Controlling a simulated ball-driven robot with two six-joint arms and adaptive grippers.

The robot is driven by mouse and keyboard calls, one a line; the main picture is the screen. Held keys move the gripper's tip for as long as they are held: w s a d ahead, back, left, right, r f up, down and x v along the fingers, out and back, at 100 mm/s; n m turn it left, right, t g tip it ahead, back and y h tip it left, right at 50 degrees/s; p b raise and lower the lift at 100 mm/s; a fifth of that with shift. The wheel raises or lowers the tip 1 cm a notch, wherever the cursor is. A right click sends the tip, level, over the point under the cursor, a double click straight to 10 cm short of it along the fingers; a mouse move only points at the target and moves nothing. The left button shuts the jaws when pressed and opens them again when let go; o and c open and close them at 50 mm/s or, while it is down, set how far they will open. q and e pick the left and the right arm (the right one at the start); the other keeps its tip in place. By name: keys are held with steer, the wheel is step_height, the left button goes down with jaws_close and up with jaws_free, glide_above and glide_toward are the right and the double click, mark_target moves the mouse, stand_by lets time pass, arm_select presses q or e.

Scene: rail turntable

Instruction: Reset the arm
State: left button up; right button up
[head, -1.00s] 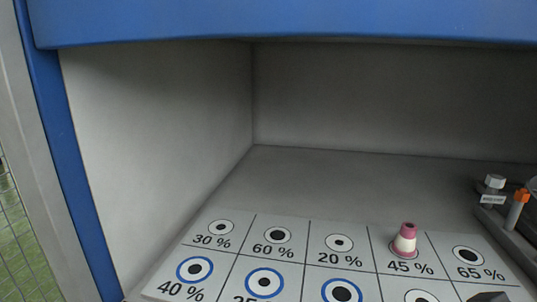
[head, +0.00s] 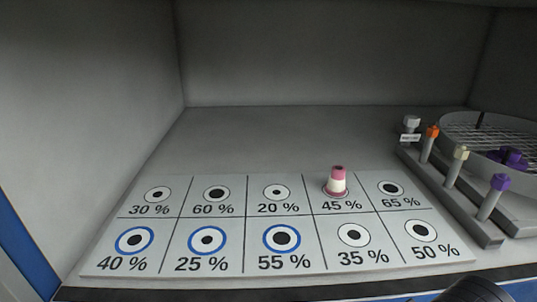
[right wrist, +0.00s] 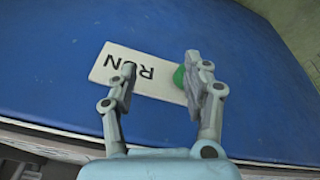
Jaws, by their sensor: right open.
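My right gripper (right wrist: 160,80) shows in the right wrist view with its two fingers apart and nothing between them. It is in front of a blue panel (right wrist: 60,60) with a white RUN label (right wrist: 148,72). A green button (right wrist: 180,76) sits at the label's end, partly hidden behind one finger. I cannot tell whether the finger touches it. My left gripper is not in view. A dark rounded shape, which I cannot identify, shows at the bottom right of the head view.
A board (head: 335,262) marked with percentages lies on the cabinet floor. A pink and white cone-shaped piece (head: 337,182) stands upright on its 45 % spot. At right, a rack (head: 470,215) holds tubes with orange, cream and purple caps, beside a round mesh-topped turntable (head: 490,135).

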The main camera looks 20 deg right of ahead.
steer(key=s+d+f, duration=0.1)
steer(key=s+f, duration=0.2)
steer(key=f, duration=0.6)
steer(key=s+d+f, duration=0.1)
steer(key=s+f, duration=0.2)
steer(key=f, duration=0.6)
steer(key=s+f+g, duration=0.1)
steer(key=s+f, duration=1.1)
steer(key=s, duration=0.3)
steer(key=shift+d+g, duration=0.2)
steer(key=shift+g, duration=0.2)
steer(key=shift+s, duration=0.3)
steer(key=shift+c, duration=0.4)
